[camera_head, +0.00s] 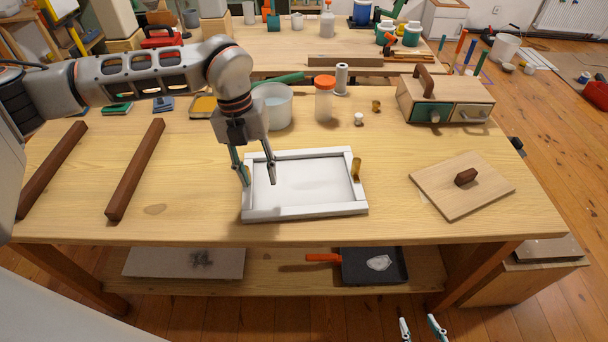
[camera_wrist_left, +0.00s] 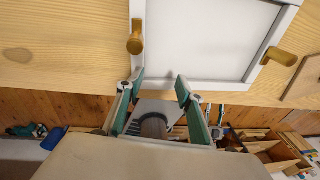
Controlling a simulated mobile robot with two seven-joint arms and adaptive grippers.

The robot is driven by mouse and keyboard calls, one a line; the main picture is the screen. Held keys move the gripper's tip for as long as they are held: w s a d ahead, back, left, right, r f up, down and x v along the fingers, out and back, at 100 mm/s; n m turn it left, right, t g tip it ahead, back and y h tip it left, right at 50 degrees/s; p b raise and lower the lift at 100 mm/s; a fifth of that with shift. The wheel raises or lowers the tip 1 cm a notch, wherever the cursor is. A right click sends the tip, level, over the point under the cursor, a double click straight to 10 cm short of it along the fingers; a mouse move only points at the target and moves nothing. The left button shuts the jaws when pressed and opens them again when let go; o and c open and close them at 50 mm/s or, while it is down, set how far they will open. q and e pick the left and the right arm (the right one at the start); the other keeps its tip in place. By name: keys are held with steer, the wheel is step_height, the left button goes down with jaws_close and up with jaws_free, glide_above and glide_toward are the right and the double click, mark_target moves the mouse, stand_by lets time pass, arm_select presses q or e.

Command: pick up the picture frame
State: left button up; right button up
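The white picture frame (camera_head: 305,211) lies flat on the wooden table, with a pale panel inside a raised rim. A brass handle (camera_head: 356,168) stands on its right side. The wrist view shows the frame (camera_wrist_left: 205,40) with two brass handles, one on the left rim (camera_wrist_left: 135,40) and one on the right. My left gripper (camera_head: 258,181) is open and empty over the frame's left part, one finger near the left rim and one over the panel. It also shows in the wrist view (camera_wrist_left: 159,81). Contact is unclear. My right gripper (camera_head: 421,325) is open, low at the bottom edge.
Behind the frame stand a white pot (camera_head: 277,106) and an orange-lidded jar (camera_head: 324,101). A wooden drawer box (camera_head: 440,98) is at the back right. A board with a knob (camera_head: 440,186) lies right. Two dark wooden bars (camera_head: 136,168) lie left.

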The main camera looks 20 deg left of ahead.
arm_select(q)
steer(key=shift+n+t+y, duration=0.4)
steer(key=shift+n+y, duration=0.2)
steer(key=shift+y, duration=0.2)
steer(key=w+a, duration=0.1)
steer(key=a, duration=0.1)
steer(key=a+r, duration=0.1)
steer(key=w+a, duration=0.1)
steer(key=a, duration=0.1)
steer(key=shift+w+a+r, duration=0.3)
steer(key=shift+r, duration=0.1)
steer(key=shift+f, duration=0.35)
steer(key=f, duration=0.6)
steer(key=shift+w+d+f, duration=0.1)
steer(key=shift+d+f, duration=0.25)
jaws_close()
